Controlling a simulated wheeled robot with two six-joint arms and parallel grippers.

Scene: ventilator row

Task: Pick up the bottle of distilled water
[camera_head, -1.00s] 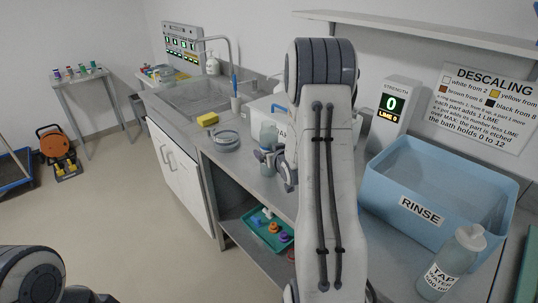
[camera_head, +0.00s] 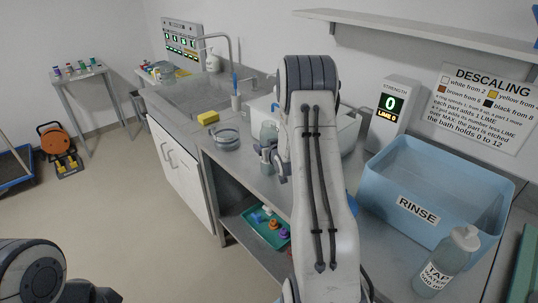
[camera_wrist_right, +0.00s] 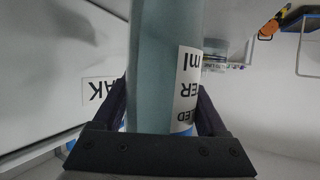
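The distilled water bottle is a pale blue-green bottle (camera_head: 268,131) with a white label. It is upright at the counter's front part, partly hidden by my right arm. In the right wrist view the bottle (camera_wrist_right: 163,65) fills the middle; its inverted label shows "LED", "ER" and "ml". My right gripper (camera_head: 268,160) is at the bottle, and its fingers (camera_wrist_right: 161,100) flank it on both sides. Whether they press on it is unclear. Whether its base touches the counter is hidden. Of my left arm only a part shows at the lower left; its gripper is not visible.
A yellow sponge (camera_head: 208,118) and a coiled grey ring (camera_head: 226,139) lie left of the bottle. A white tub (camera_head: 345,135) stands behind my arm. A blue RINSE basin (camera_head: 390,190) and a tap water bottle (camera_head: 446,262) stand at right. A green tray (camera_head: 254,228) is on the shelf below.

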